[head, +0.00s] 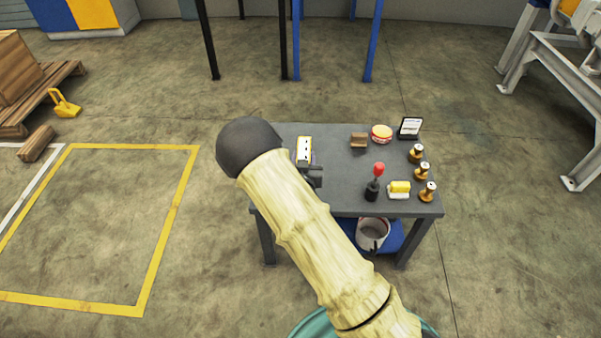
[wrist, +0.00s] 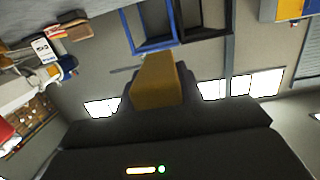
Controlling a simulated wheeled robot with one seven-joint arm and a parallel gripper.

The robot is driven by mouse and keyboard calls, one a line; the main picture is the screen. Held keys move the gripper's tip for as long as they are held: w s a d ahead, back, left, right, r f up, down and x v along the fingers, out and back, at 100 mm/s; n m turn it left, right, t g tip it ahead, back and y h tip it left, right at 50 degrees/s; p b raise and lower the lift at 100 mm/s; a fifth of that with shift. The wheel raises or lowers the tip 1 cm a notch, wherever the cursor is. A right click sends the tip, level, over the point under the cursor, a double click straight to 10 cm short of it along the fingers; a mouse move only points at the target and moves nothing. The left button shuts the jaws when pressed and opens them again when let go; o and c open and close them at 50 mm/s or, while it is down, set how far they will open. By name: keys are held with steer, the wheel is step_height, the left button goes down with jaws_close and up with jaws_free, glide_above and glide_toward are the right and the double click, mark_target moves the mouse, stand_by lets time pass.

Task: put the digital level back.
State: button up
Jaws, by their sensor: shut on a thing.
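The digital level (head: 304,150), yellow with a pale face, shows at the left part of the grey workbench in the head view. My gripper (head: 312,174) is at its near end, partly hidden by my arm. In the wrist view, my gripper (wrist: 157,95) is shut on the yellow level (wrist: 157,78), which stands out between the dark fingers. I cannot tell whether the level touches the bench top.
The workbench (head: 340,198) also holds a brown block (head: 359,140), a red-and-yellow round item (head: 382,133), a small sign (head: 410,127), a red-knobbed lever (head: 376,180), a yellow-and-white item (head: 399,189) and several brass fittings (head: 422,172). A bucket (head: 372,233) stands below.

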steer(key=shift+w+a+f+b, duration=0.4)
steer(key=shift+a+f+b, duration=0.2)
steer(key=shift+b, duration=0.3)
steer(key=shift+r, duration=0.1)
step_height(320, 180, down, 6)
steer(key=b, duration=0.2)
steer(key=shift+b, duration=0.3)
steer(key=shift+f+b, duration=0.8)
steer(key=shift+f, duration=1.2)
steer(key=shift+f, duration=0.1)
